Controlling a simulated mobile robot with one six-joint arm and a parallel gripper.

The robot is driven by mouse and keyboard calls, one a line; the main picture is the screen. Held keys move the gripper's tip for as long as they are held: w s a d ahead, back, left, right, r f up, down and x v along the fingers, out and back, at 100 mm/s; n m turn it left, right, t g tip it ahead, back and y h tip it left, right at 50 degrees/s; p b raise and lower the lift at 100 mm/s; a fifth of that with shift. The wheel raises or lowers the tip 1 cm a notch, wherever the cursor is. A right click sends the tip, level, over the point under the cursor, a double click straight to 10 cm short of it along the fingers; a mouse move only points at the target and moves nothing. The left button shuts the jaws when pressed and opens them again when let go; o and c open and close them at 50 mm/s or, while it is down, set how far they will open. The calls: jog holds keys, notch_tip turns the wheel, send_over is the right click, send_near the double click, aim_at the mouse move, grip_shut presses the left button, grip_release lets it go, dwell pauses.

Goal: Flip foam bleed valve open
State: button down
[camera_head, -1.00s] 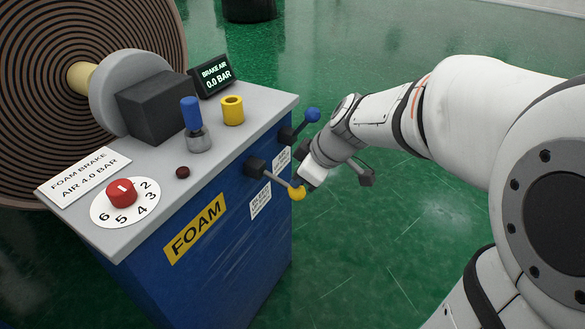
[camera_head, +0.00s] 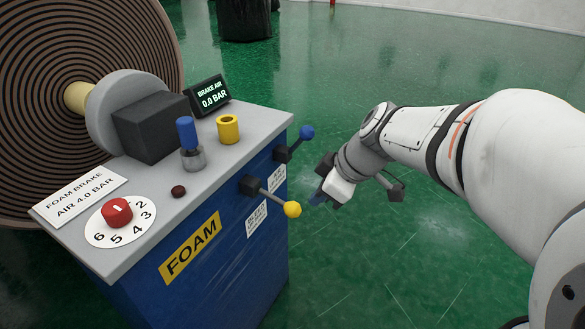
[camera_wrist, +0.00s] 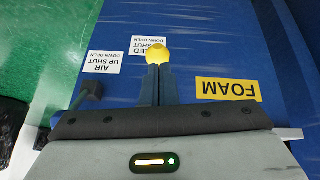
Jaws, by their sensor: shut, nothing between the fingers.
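The bleed valve lever has a yellow knob (camera_head: 292,209) on a grey rod from a dark hub on the blue cabinet's side. The rod slopes down and outward, while the neighbouring lever with a blue knob (camera_head: 306,132) points up. My gripper (camera_head: 315,199) is shut and empty, just right of the yellow knob with a small gap. Its fingertips (camera_wrist: 157,68) line up with the knob in the wrist view.
The cabinet top (camera_head: 229,152) carries a red dial (camera_head: 117,211), a blue-capped part (camera_head: 187,132), a yellow cup (camera_head: 228,129) and a display (camera_head: 211,95) reading brake air 0.0 bar. A large roll (camera_head: 70,40) stands behind.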

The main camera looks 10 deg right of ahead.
jog(key=shift+s+d+r, duration=0.4)
jog(key=shift+d+r, duration=0.2)
jog(key=shift+s+d+r, duration=0.35)
jog(key=shift+d+r, duration=0.2)
jog(key=s+d+r+m+h+p, duration=0.1)
jog(key=s+r+m+p, duration=0.2)
jog(key=r+p, duration=0.4)
jog(key=s+d+r+m+g+h+p, duration=0.1)
jog(key=s+r+m+p, duration=0.3)
jog(key=r+p, duration=0.4)
jog(key=s+d+r+m+h+p, duration=0.1)
jog(key=r+m+p, duration=0.4)
jog(key=p, duration=0.9)
notch_tip(320, 180, up, 3)
jog(key=s+h, duration=0.1)
jog(key=s, duration=0.1)
jog(key=shift+s+m+h, duration=0.35)
jog(key=shift+m+h, duration=0.05)
